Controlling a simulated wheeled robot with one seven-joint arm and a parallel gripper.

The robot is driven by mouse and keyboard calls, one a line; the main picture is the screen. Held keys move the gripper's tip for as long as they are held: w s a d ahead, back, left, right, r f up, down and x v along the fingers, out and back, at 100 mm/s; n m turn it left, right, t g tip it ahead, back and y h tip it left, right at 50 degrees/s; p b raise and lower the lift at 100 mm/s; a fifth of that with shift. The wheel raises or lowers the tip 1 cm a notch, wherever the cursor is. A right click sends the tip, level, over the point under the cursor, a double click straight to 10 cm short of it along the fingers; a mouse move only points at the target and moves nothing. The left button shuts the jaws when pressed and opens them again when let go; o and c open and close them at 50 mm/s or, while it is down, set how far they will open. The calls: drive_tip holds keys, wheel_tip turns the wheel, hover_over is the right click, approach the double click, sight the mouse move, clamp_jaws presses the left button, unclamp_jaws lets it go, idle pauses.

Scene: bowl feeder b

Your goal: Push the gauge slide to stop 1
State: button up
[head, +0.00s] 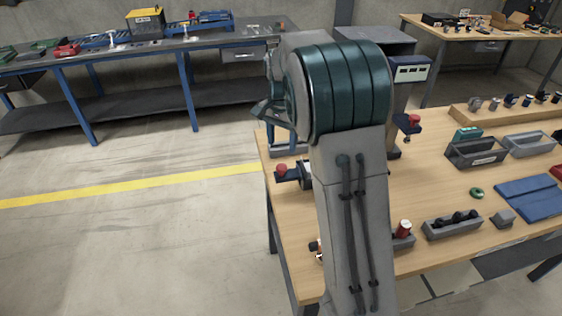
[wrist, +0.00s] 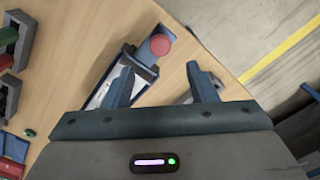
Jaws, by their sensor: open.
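The gauge slide shows in the wrist view as a round red knob (wrist: 160,45) on a blue block, at the end of a pale, blue-edged track (wrist: 103,92). In the head view the red knob (head: 281,169) and a dark block (head: 294,174) show at the table's left edge, and my arm hides the rest. My gripper (wrist: 163,86) is open and empty. The knob lies beyond the fingertips. I cannot tell whether a finger touches the slide. No stop markings are readable.
The wooden table (head: 440,190) holds grey bins (head: 476,153), a blue mat (head: 530,198), a green ring (head: 477,193) and a rack (head: 452,224) with dark parts. A blue-and-red fixture (head: 408,124) stands behind my arm. Open floor lies left of the table.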

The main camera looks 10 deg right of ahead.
sight(282, 166)
wheel_tip(282, 166, down, 8)
drive_tip(key=shift+f+p, duration=0.25)
drive_tip(key=shift+p, duration=0.25)
